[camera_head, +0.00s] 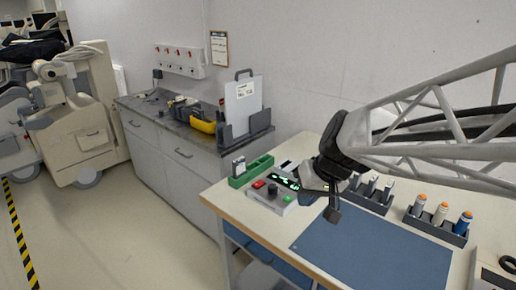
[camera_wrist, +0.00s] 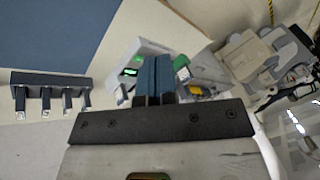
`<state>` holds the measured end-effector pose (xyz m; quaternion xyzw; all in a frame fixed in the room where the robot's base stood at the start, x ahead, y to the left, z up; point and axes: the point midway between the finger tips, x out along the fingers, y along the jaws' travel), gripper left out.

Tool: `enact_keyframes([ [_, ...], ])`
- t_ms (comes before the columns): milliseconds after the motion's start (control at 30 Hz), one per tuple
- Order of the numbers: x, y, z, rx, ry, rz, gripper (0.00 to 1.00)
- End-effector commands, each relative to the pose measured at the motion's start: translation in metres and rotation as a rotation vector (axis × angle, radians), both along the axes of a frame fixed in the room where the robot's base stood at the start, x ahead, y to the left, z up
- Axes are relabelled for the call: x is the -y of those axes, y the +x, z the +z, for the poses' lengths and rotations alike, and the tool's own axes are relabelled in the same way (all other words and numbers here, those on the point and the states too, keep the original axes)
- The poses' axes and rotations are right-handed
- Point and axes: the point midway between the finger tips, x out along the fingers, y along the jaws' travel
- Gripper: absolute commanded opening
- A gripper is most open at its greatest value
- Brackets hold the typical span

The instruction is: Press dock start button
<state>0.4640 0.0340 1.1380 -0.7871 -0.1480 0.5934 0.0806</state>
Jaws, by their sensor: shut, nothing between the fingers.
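The dock (camera_head: 277,205) is a small white box on the bench. It has a red button (camera_head: 259,184), a dark knob (camera_head: 272,190), a lit green display (camera_head: 287,181) and a green button (camera_head: 287,199). I cannot read which is the start button. My gripper (camera_head: 333,214) is shut and empty, above the bench and to the right of the dock, not touching it. In the wrist view the shut fingers (camera_wrist: 155,78) cover part of the dock (camera_wrist: 150,48), whose display glows green to their left.
A green tray (camera_head: 251,171) stands behind the dock. Dark racks with vials (camera_head: 440,225) stand at the right. A blue mat (camera_head: 370,250) lies clear in front. A grey cabinet (camera_head: 185,150) with a yellow tool (camera_head: 203,126) stands at the left.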

Motion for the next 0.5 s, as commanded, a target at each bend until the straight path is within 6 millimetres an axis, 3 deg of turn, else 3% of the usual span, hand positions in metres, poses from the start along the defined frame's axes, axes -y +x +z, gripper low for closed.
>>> enact_keyframes([
  [500, -0.001, 0.148, -0.032, 0.145, 0.212, 0.021, 0.0],
])
